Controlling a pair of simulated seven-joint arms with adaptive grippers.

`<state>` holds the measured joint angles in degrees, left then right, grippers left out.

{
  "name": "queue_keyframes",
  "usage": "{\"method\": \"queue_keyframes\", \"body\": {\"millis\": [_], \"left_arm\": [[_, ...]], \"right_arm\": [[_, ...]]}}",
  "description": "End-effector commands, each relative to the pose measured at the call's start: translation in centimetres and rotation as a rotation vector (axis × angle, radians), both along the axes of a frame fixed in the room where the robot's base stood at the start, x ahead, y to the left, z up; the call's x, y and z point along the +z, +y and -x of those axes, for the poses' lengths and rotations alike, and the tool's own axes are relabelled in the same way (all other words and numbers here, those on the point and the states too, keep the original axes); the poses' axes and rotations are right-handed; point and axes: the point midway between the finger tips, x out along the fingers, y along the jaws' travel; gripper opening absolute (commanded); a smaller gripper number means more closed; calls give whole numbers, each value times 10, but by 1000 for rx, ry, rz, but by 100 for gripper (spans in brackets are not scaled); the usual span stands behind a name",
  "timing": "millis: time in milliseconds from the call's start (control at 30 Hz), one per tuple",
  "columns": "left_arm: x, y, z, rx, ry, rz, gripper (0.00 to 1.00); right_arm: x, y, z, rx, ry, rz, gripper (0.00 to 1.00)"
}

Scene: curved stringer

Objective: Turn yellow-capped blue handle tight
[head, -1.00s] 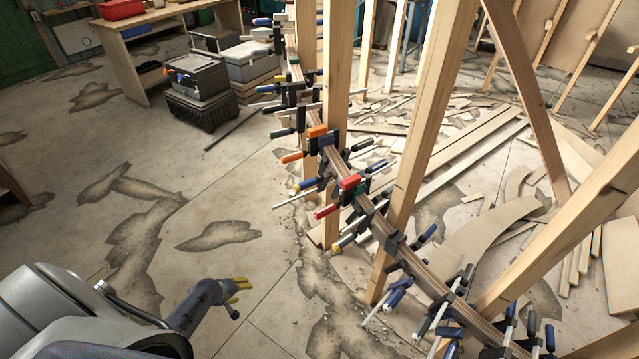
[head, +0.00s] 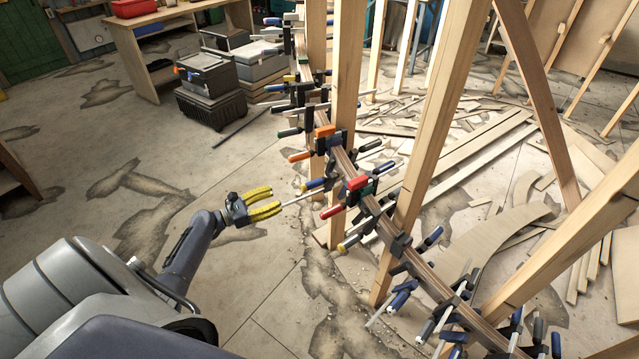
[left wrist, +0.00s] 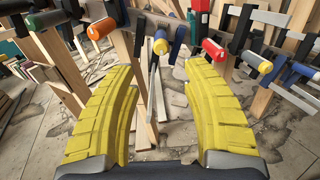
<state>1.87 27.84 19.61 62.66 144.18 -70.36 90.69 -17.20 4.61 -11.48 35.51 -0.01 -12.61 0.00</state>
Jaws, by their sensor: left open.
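The yellow-capped blue handle (head: 314,184) belongs to a clamp on the curved wooden stringer (head: 372,204). It sits between an orange handle (head: 300,156) and a red handle (head: 332,212). In the left wrist view the handle (left wrist: 161,42) points its yellow cap toward the camera, ahead of the gap between the fingers and slightly above the fingertips. My left gripper (head: 278,199) has yellow fingers, spread apart and empty. It is left of the handle in the head view and appears apart from it. The left wrist view shows both fingers (left wrist: 158,72) open. My right gripper is out of sight.
Several other clamps line the stringer, with bars sticking out close to the gripper. Upright wooden posts (head: 345,80) stand behind. An orange handle (left wrist: 101,28) and a red handle (left wrist: 213,49) flank the target in the left wrist view. Floor to the left is open.

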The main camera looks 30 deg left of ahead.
Motion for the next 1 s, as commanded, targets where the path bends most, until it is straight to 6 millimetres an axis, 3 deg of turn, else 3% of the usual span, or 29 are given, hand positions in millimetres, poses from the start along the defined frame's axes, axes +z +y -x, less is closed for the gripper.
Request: {"method": "queue_keyframes", "body": {"millis": [267, 1000], "left_arm": [[-1, -8, -11, -5, 25, 40, 48], [-1, -70, -122, -4, 25, 38, 48]], "right_arm": [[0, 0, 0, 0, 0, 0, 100], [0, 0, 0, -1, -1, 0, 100]]}}
